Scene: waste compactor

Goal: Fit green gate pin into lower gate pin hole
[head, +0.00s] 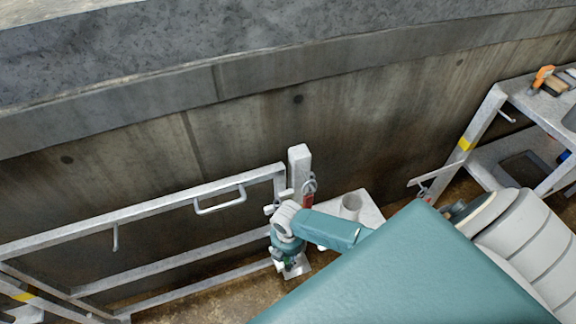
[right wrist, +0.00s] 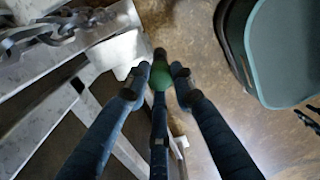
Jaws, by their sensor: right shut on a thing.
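My right gripper (head: 289,258) is low beside the end of the grey metal gate (head: 190,200), just below the top of its post (head: 299,165). In the right wrist view its dark fingers (right wrist: 160,78) are closed around the green gate pin (right wrist: 163,77). Only a rounded green part of the pin shows between the fingertips; the rest is hidden. In the right wrist view a pale metal plate lies just left of the pin, with grey gate bars beside it. I cannot make out the lower gate pin hole. My left gripper is not in view.
A chain (right wrist: 50,30) hangs at the upper left of the wrist view. A red item (head: 309,188) hangs on the post. A grey plate with a short tube (head: 350,206) stands right of the post. A concrete wall (head: 330,120) runs behind; a metal shelf (head: 500,150) stands at right.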

